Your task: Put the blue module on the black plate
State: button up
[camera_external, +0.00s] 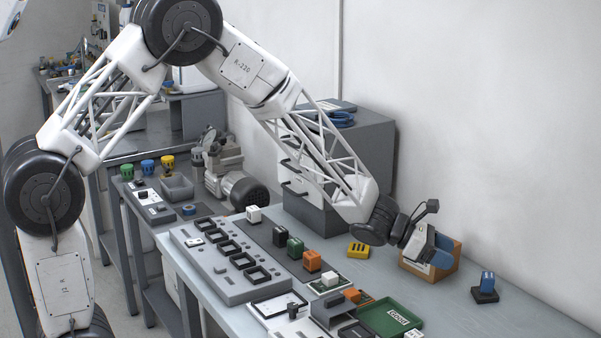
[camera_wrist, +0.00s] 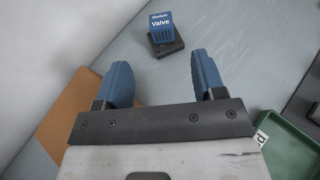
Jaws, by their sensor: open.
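The blue module (camera_external: 487,281) stands upright at the right of the table. A small black plate (camera_external: 484,296) is directly under it, and the module appears to rest on it. In the wrist view the blue module (camera_wrist: 160,27), lettered "Module Valve", is ahead of my fingers, with the black plate (camera_wrist: 166,47) showing below and beside it. My gripper (camera_external: 442,252) is to the left of the module in the external view, over an orange-brown box. In the wrist view my gripper (camera_wrist: 162,82) has its two blue fingers wide apart, with nothing between them. It is apart from the module.
The orange-brown box (camera_external: 452,269) is below my gripper. A grey board (camera_external: 215,270) and several coloured modules fill the table's left half. The table around the blue module is clear.

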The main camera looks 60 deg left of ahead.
jog(key=s+r+m+g, duration=0.2)
jog(key=s+r+m, duration=0.3)
jog(key=s, duration=0.3)
jog(key=s+r+m+g+y, duration=0.1)
jog(key=s+r+m+g, duration=0.1)
jog(key=s+r+m, duration=0.4)
jog(key=s+r+m+g, duration=0.2)
jog(key=s+r+m, duration=0.2)
jog(key=s, duration=0.5)
jog(key=s+a+m+y, duration=0.3)
jog(key=s+a+m, duration=0.1)
jog(key=s, duration=0.5)
jog(key=s+a+r+m+y, duration=0.1)
jog(key=s+a+m, duration=0.3)
jog(key=s, duration=0.5)
jog(key=s+a+r+m+g+y, duration=0.1)
jog(key=s+a+m+y, duration=0.3)
jog(key=s, duration=0.4)
jog(key=shift+s+a+r+y, duration=0.3)
jog(key=shift+s+a, duration=0.1)
jog(key=shift+a, duration=0.4)
